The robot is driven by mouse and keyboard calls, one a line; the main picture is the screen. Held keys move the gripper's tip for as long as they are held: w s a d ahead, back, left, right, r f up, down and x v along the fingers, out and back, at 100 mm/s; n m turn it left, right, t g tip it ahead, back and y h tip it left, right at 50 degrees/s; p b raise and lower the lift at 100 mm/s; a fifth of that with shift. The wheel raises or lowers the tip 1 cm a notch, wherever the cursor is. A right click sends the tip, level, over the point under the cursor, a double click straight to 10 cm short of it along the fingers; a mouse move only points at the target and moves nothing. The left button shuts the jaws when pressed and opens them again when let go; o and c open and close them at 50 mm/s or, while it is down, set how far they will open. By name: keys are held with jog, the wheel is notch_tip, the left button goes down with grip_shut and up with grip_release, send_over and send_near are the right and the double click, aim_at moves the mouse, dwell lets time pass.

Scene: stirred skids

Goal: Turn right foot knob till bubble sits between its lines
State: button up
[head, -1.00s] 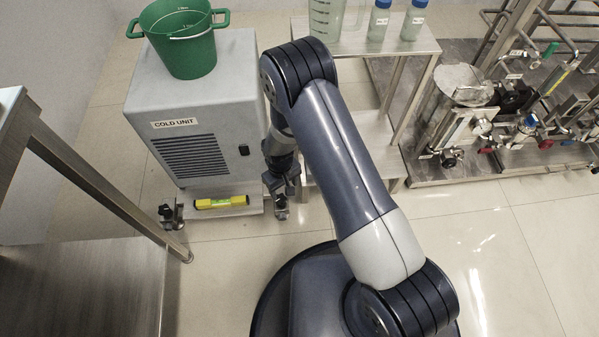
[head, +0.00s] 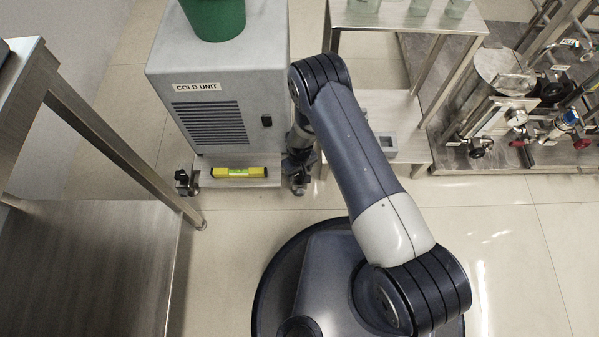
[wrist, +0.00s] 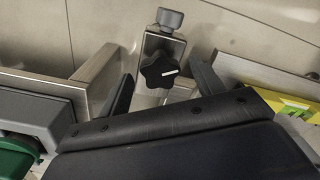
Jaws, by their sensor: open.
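The right foot knob (wrist: 160,71) is a black star-shaped knob with a white mark, on a metal bracket in the wrist view. My gripper (wrist: 163,78) is open, with one finger on each side of the knob; I cannot tell whether either touches it. In the head view my gripper (head: 299,165) is low at the front right corner of the cold unit (head: 215,105) and largely hides this knob. The yellow level (head: 239,172) lies on the ledge at the unit's front; its green vial shows, but the bubble is too small to place. The wrist view shows part of the level (wrist: 295,107).
The left foot knob (head: 183,178) is at the ledge's other end. A green bucket (head: 214,17) stands on the unit. A steel table (head: 90,260) is at left, a steel stand (head: 405,160) close at right, and pipework (head: 500,110) beyond. The floor in front is clear.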

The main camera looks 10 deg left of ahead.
jog(key=shift+f, duration=0.2)
jog(key=c, duration=1)
jog(key=shift+o, duration=0.2)
